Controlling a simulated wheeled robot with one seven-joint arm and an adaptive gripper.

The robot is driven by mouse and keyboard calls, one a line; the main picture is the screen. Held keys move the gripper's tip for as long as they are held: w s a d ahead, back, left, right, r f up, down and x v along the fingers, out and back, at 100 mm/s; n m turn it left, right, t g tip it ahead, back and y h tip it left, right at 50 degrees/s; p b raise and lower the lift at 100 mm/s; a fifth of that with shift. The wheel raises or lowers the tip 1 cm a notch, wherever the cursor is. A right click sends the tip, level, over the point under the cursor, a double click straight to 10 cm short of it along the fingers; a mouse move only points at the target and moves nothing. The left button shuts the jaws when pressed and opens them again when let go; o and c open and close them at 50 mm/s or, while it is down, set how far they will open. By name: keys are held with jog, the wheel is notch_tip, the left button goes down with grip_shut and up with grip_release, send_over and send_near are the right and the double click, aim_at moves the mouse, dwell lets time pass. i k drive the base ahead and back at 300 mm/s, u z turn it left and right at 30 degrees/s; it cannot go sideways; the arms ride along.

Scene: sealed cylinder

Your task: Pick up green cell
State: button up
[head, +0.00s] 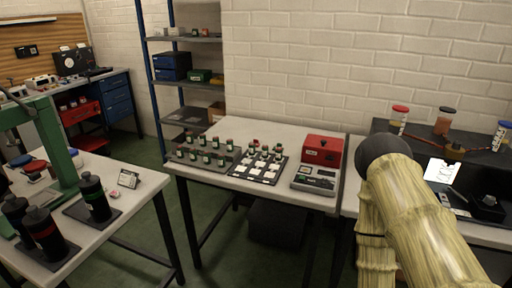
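A black cylinder with a green band (95,198), which looks like the green cell, stands upright on a dark pad (80,211) on the left table. A black cylinder with a red band (46,236) stands nearer on its own pad. Another black cylinder (14,210) is partly cut off at the left edge. My gripper is not in view. Only my covered arm shows at the lower right, far from the green-banded cylinder.
A green press-like frame (42,135) stands behind the cylinders. A small card (128,179) and a pinkish block (114,194) sit beside the green-banded cylinder. The middle table (225,179) holds small vials and a red box (321,150). Green floor lies between the tables.

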aim_at(229, 146)
jog(key=z, duration=1.25)
jog(key=i, duration=1.15)
jog(key=u, duration=1.25)
